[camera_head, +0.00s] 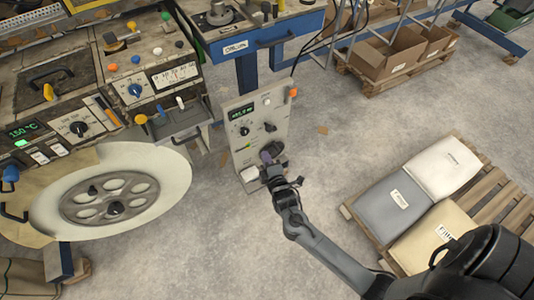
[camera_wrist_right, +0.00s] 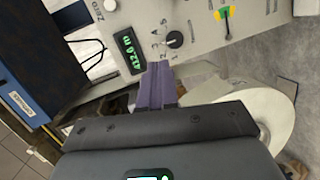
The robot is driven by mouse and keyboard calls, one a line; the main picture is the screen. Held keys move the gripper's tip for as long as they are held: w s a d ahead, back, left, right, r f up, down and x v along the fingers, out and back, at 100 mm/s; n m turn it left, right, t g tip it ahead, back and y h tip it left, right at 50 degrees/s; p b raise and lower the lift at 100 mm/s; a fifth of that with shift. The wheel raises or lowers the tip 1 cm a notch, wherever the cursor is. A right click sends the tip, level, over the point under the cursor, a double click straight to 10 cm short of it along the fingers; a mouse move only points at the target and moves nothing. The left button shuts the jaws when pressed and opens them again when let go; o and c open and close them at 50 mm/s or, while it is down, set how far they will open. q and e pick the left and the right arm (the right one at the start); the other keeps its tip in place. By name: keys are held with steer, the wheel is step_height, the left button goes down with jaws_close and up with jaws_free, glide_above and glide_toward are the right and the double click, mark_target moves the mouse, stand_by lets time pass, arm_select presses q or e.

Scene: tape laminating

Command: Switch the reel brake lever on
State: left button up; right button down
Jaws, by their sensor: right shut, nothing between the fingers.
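A pale upright control panel (camera_head: 262,110) stands mid-picture in the head view, with a green-lit display, dark knobs and a small green mark. No label reading reel brake is legible, so I cannot tell which control is the lever. My right gripper (camera_head: 267,156) is shut and empty at the panel's lower right. Its purple fingers (camera_wrist_right: 158,70) point at the panel; contact cannot be told. My left gripper is out of view.
A large pale reel (camera_head: 160,170) and a machine with knobs and levers stand left of the panel. A pallet with several sacks (camera_head: 388,200) lies at the right. Cardboard boxes (camera_head: 385,55) stand at the back right.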

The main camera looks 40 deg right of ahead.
mark_target(271, 128)
arm_select(q)
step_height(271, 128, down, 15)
steer(key=b, duration=1.2)
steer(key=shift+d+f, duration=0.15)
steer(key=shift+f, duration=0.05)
arm_select(e)
step_height(271, 128, down, 14)
steer(key=w+d+n+t+h, duration=0.2)
steer(key=n+t+h, duration=0.1)
steer(key=n, duration=0.2)
steer(key=shift+r+h, duration=0.25)
steer(key=shift+h, duration=0.15)
arm_select(q)
steer(key=shift+b, duration=0.3)
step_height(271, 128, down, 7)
steer(key=b, duration=0.6)
steer(key=shift+b, duration=0.3)
arm_select(e)
steer(key=s+d+r+x, duration=0.1)
steer(key=d+x, duration=0.1)
steer(key=x, duration=1)
steer(key=shift+d+r, duration=0.2)
steer(key=shift+d, duration=0.05)
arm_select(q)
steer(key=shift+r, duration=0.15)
